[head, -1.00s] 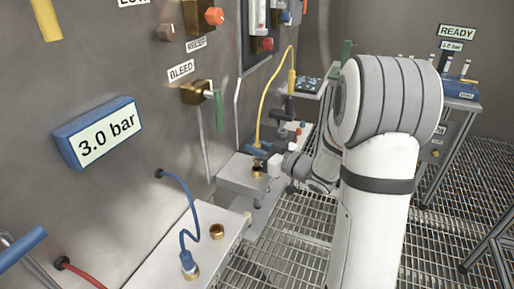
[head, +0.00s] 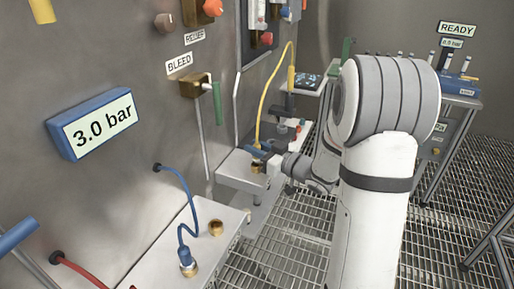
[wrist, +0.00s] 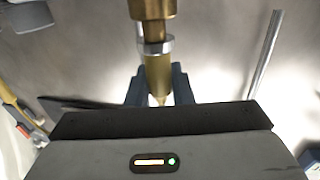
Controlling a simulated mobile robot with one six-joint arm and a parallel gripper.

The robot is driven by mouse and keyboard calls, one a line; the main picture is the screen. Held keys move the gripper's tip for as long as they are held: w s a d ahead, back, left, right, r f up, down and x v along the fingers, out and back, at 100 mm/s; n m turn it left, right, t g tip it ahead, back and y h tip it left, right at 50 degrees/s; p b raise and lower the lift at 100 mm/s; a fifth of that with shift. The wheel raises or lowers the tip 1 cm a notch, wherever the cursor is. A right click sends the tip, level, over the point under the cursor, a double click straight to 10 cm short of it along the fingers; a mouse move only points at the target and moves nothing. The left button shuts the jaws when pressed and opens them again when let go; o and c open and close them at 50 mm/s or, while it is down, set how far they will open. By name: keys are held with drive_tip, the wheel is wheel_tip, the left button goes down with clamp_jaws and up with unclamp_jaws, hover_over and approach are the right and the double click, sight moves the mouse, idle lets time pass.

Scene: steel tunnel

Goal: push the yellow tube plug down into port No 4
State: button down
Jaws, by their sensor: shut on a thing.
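My gripper (head: 261,153) has blue-grey fingers, shut on the yellow tube plug (wrist: 158,78). In the wrist view the plug is a tapered yellow body with a silver collar, lined up with a brass fitting (wrist: 152,8) at the top edge. A brass port (head: 257,168) on a grey block sits directly below the gripper. How deep the plug sits in it I cannot tell. No port number is legible.
A blue tube plug (head: 187,262) stands in a nearer brass port, beside an empty brass port (head: 216,228). The panel wall with a 3.0 bar display (head: 95,125) and a green-handled bleed valve (head: 216,103) is at left. Grating floor (head: 290,235) lies at right.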

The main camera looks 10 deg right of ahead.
drive_tip(key=shift+f+b, duration=0.5)
drive_tip(key=shift+f, duration=0.2)
drive_tip(key=c, duration=1.2)
unclamp_jaws()
drive_tip(key=v, duration=0.7)
drive_tip(key=shift+s+d+p, duration=0.25)
drive_tip(key=shift+s+p, duration=0.05)
drive_tip(key=shift+p, duration=0.05)
